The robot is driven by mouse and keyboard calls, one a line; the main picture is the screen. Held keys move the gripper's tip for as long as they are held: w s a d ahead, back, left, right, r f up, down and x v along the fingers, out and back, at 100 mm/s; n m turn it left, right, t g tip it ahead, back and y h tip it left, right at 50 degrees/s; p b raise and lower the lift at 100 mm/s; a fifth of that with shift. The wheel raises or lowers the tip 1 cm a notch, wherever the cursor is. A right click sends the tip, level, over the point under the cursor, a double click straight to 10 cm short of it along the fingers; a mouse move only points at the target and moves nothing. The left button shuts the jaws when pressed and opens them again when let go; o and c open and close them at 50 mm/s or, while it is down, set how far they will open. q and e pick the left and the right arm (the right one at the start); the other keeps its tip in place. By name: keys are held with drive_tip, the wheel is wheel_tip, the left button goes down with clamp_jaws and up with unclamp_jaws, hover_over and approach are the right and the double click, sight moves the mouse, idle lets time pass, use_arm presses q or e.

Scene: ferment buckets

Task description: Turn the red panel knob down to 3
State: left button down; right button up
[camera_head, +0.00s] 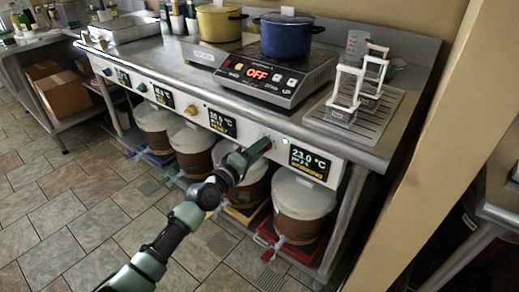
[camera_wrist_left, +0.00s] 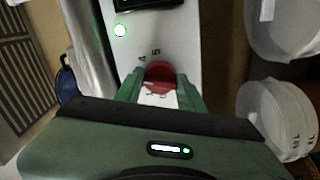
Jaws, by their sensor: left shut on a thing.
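The red panel knob (camera_wrist_left: 160,72) shows in the left wrist view, on the white front panel (camera_wrist_left: 178,30). My left gripper (camera_wrist_left: 160,88) is shut on it, with one green finger on each side. Small numerals sit on the panel beside the knob; its exact setting is hard to read. In the head view my left gripper (camera_head: 264,146) reaches the panel just left of the display reading 23.0 °C (camera_head: 309,163). It hides most of the knob there. My right gripper is not in view.
A yellow knob (camera_head: 191,109), green knob (camera_head: 142,87) and blue knob (camera_head: 107,71) sit further left on the panel. Lidded ferment buckets (camera_head: 303,205) stand below. A blue pot (camera_head: 284,36) sits on the counter behind a cooker display reading OFF (camera_head: 257,74). Tiled floor is clear at left.

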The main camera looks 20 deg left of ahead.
use_arm(q)
drive_tip(key=c, duration=0.9)
unclamp_jaws()
drive_tip(key=v, duration=0.7)
drive_tip(key=shift+s+a+r+p, duration=0.1)
drive_tip(key=shift+s+a+p, duration=0.1)
drive_tip(key=shift+s+p, duration=0.15)
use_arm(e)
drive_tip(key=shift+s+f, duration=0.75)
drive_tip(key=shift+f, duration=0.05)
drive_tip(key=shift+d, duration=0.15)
